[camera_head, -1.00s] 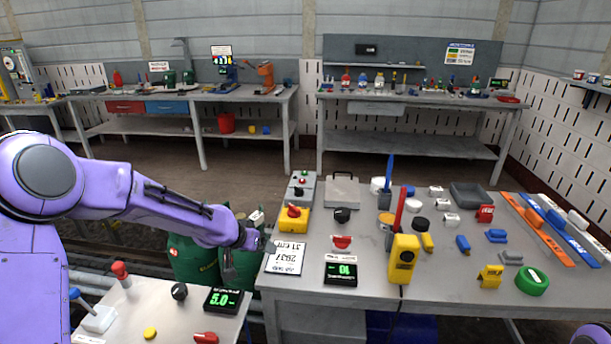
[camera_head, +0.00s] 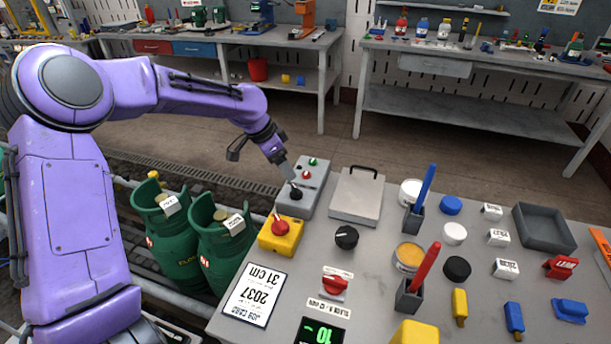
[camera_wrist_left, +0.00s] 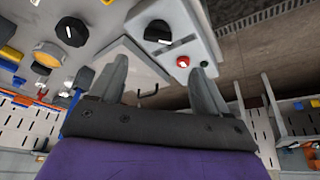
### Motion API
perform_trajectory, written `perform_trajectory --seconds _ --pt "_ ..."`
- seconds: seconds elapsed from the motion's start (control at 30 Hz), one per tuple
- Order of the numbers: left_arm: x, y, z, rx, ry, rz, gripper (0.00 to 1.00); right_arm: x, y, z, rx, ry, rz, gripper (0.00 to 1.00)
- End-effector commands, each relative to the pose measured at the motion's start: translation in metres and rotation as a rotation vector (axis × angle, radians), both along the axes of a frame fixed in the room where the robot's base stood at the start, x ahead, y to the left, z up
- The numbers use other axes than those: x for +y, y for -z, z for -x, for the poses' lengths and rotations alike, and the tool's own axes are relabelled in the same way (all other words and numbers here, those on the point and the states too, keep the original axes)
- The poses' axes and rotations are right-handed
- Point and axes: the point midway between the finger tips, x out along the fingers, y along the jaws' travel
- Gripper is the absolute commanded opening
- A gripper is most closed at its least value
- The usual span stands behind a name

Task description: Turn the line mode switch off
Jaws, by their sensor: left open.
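A grey control box (camera_head: 313,187) at the table's far left edge carries a black selector knob (camera_head: 295,192), a red button (camera_head: 306,174) and a green button (camera_head: 313,161). No line mode label is readable on it. In the left wrist view the black knob (camera_wrist_left: 157,31) has a white pointer mark, with the red button (camera_wrist_left: 183,61) nearer the fingers. Contact cannot be told. My right gripper is not in view.
A grey lidded box (camera_head: 356,196) stands right of the control box. A yellow box with a red knob (camera_head: 281,229) is in front, with another black knob (camera_head: 346,237) and a red switch (camera_head: 334,285) nearby. Green gas cylinders (camera_head: 222,245) stand left of the table.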

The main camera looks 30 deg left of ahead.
Motion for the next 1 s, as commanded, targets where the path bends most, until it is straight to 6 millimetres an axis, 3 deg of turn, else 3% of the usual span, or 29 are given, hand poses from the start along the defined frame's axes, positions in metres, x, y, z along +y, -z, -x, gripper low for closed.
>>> perform_trajectory --seconds 0.43,0.6,0.83,0.87,1.0 --pt "-0.017 0.082 -0.028 0.005 0.0 -0.001 0.77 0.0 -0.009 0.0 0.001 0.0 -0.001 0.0" --pt "-0.02 0.095 -0.032 0.002 -0.001 0.0 0.77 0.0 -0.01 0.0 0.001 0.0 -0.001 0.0" --pt "-0.021 0.096 -0.033 0.001 -0.002 0.0 0.77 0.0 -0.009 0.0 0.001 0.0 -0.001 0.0" --pt "-0.021 0.096 -0.033 0.001 -0.002 0.0 0.7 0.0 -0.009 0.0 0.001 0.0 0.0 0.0" --pt "-0.02 0.096 -0.033 0.001 -0.002 0.0 0.24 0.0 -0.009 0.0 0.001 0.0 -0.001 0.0"
